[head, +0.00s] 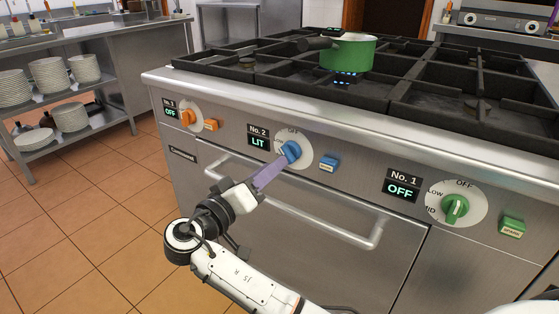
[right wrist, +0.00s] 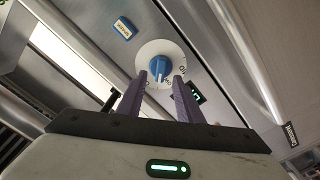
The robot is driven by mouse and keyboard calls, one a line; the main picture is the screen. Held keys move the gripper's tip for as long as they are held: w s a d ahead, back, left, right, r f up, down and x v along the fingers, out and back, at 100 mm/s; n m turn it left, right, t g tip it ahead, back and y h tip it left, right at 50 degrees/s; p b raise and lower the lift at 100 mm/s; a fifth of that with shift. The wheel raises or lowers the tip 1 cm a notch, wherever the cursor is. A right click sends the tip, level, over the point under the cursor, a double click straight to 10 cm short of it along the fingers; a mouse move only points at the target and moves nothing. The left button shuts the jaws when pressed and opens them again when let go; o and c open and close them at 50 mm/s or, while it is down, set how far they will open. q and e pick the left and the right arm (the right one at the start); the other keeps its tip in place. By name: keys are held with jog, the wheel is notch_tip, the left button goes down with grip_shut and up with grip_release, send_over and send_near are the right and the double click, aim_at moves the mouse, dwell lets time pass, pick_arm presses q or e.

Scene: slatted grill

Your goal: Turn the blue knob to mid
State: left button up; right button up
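In the right wrist view the gripper (right wrist: 160,82) is open, with the blue knob (right wrist: 160,67) between and just beyond the fingertips. I cannot tell whether they touch. My left gripper is not in view.
A blue button (head: 328,164) is right of the dial. An orange knob (head: 187,118) and a green knob (head: 455,209) sit on the same panel. A long oven handle (head: 330,232) runs below. A green pot (head: 348,52) stands over a blue flame on top.

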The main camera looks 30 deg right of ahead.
aim_at(289, 153)
jog(key=x, duration=0.5)
jog(key=shift+w+d, duration=0.1)
grip_shut()
